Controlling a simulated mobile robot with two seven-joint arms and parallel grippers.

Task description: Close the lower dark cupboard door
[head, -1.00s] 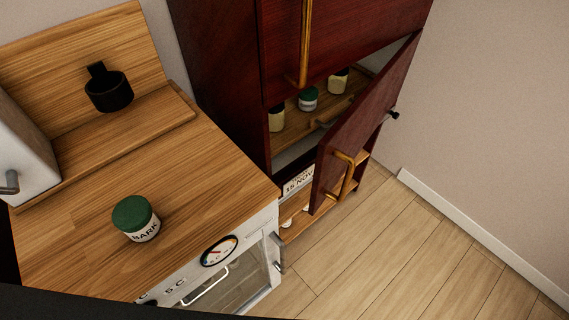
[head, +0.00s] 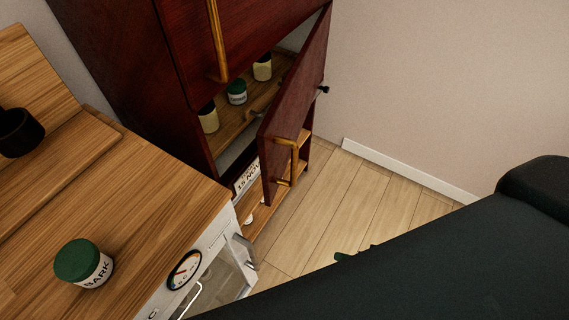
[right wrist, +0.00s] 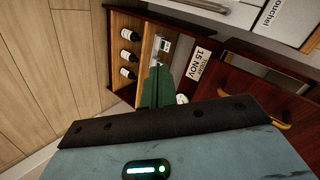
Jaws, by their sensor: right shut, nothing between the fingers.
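The lower dark cupboard door (head: 297,95) is dark red wood and stands ajar in the head view, swung out to the right. Its brass handle (head: 293,160) is on the outer face. Jars on a shelf show through the gap. My right gripper (head: 355,252) is mostly hidden behind my dark arm; only green fingertips show, over the floor to the right of the door and apart from it. In the right wrist view my right gripper (right wrist: 158,88) is shut and empty, pointing at low shelves with bottles. My left gripper is out of view.
A wooden counter (head: 150,200) with a green-lidded jar (head: 84,262) is at left, above a white oven (head: 205,285) whose door looks open. The upper cupboard door (head: 240,35) is above. Bare floor (head: 345,200) lies right of the cupboard, up to the wall.

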